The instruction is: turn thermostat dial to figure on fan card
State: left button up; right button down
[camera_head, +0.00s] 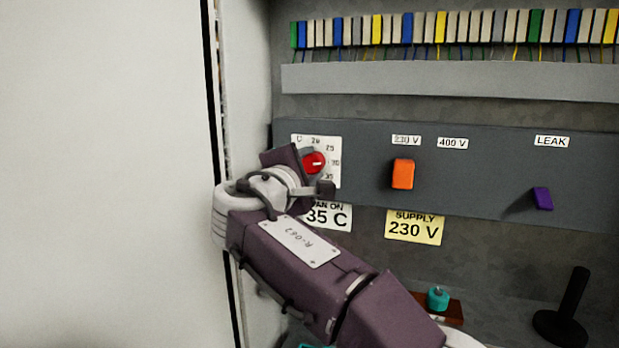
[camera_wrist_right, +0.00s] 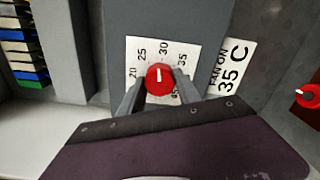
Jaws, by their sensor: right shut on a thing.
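The red thermostat dial (camera_head: 315,162) sits on a white scale plate (camera_head: 330,148) at the left of the grey panel. In the right wrist view the dial (camera_wrist_right: 160,80) has its white mark pointing up, close to the figure 30; 35 is further right on the scale. My right gripper (camera_wrist_right: 158,90) is shut on the dial, one finger on each side. The fan card (camera_head: 330,216) below the plate reads 35 C, its left edge hidden by my arm in the head view. The wrist view shows the card (camera_wrist_right: 230,68) as FAN ON 35 C. My left gripper is not in view.
An orange switch (camera_head: 402,174) and a purple LEAK switch (camera_head: 543,199) stick out of the panel. A yellow supply card (camera_head: 415,227) reads 230 V. A teal knob (camera_head: 437,298) and a black post (camera_head: 570,308) stand below.

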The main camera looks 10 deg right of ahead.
jog(key=m+b, duration=0.1)
jog(key=m, duration=0.1)
jog(key=m+b, duration=0.2)
jog(key=m, duration=0.1)
jog(key=shift+f+m, duration=0.2)
jog(key=shift+m, duration=0.1)
jog(key=m+b, duration=0.1)
jog(key=m, duration=0.4)
jog(key=shift+r+b, duration=0.1)
jog(key=shift+b, duration=0.3)
jog(key=shift+m, duration=0.3)
jog(key=c, duration=0.9)
grip_release()
jog(key=shift+o, duration=0.2)
jog(key=shift+s, duration=0.1)
jog(key=b+v, duration=0.1)
jog(key=v, duration=0.8)
